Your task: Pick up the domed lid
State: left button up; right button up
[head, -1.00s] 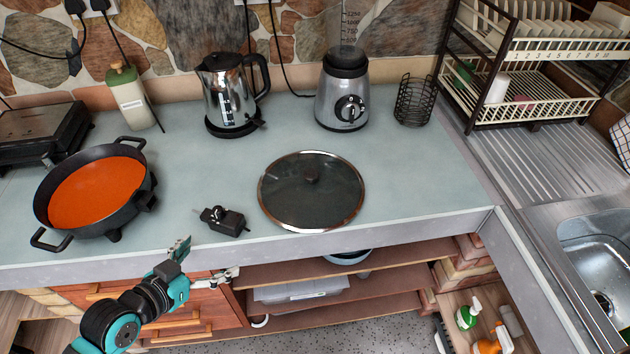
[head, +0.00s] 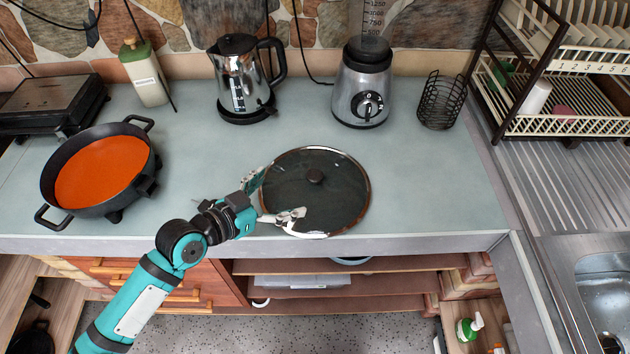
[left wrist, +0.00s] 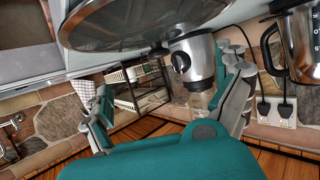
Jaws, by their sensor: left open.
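The domed lid (head: 335,200) is a round dark glass disc with a metal rim and a dark knob. It lies on the counter in the head view, right of the pan. My left gripper (head: 277,197) is open at the lid's left edge, one fingertip by the left rim and the other overlapping the front-left part. In the left wrist view the lid (left wrist: 140,22) fills the top, and the spread fingers (left wrist: 168,102) show below it with no lid between them. I cannot tell whether they touch it. My right gripper is not in view.
An orange-filled black pan (head: 100,170) stands left. A kettle (head: 240,85), a blender (head: 363,90) and a wire basket (head: 440,100) stand behind the lid. A dish rack (head: 560,125) and a sink (head: 605,290) are at right. The counter (head: 430,190) right of the lid is clear.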

aim_at(310, 180)
pick_arm(q)
jog(key=x, duration=0.3)
jog(key=shift+w+d+r, duration=0.1)
jog(key=shift+w, duration=0.05)
jog(key=shift+w+d+f+p, duration=0.2)
jog(key=shift+w+d+p, duration=0.1)
jog(key=shift+d, duration=0.05)
jog(key=shift+w+d, duration=0.15)
jog(key=shift+d, duration=0.1)
jog(key=p+x, duration=0.2)
jog(key=x, duration=0.1)
jog(key=shift+w+d, duration=0.15)
jog(key=shift+d, duration=0.2)
jog(key=shift+w+d+f, duration=0.3)
jog(key=shift+d, duration=0.05)
jog(key=shift+a, duration=0.15)
jog(key=shift+c, duration=0.9)
jog(key=c, duration=0.7)
jog(key=shift+s+f, duration=0.15)
jog(key=shift+s, duration=0.1)
grip_shut()
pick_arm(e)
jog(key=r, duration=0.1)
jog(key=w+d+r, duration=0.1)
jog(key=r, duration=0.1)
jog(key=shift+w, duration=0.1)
